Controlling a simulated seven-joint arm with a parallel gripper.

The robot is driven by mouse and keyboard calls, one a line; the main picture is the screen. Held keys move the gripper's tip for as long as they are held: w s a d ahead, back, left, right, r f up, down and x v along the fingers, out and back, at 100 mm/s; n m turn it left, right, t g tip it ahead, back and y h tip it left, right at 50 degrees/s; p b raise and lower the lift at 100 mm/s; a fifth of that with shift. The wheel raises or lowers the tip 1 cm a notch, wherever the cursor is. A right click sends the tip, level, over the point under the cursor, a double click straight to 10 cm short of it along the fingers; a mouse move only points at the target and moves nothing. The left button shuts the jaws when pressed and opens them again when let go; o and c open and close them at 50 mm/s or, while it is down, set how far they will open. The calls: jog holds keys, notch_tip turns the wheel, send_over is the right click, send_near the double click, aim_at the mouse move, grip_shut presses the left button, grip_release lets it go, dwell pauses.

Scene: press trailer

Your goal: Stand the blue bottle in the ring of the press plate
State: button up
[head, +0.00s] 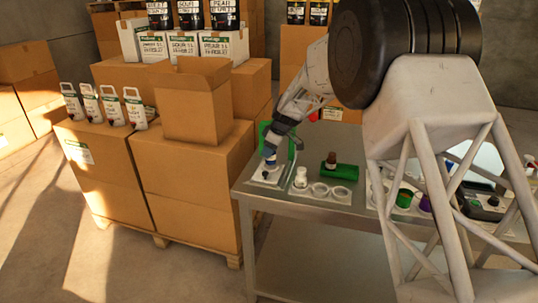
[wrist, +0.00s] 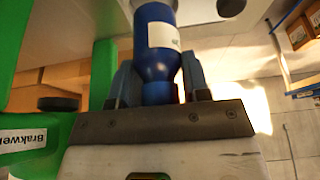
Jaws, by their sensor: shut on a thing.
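My gripper (head: 271,150) is shut on the blue bottle (head: 270,161), which has a white label. In the wrist view the bottle (wrist: 155,45) sits between the two fingers (wrist: 158,82), gripped at its narrower neck end, with its body pointing away from the palm. In the head view the bottle looks upright, over the pale press plate (head: 262,180) at the table's left end. The green press frame (head: 292,142) stands close behind it. The ring is mostly hidden, and I cannot tell whether the bottle's base touches the plate.
A white holder with round rings (head: 320,189) lies right of the plate, with a white bottle (head: 301,177) at its left. A brown bottle (head: 331,160) stands by a green tray (head: 342,171). Stacked cartons (head: 190,180) stand left of the metal table (head: 300,203).

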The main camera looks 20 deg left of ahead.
jog(key=shift+f, duration=1.1)
jog(key=shift+f, duration=0.1)
jog(key=o, duration=1)
jog(key=v, duration=1.2)
jog(key=shift+d, duration=0.1)
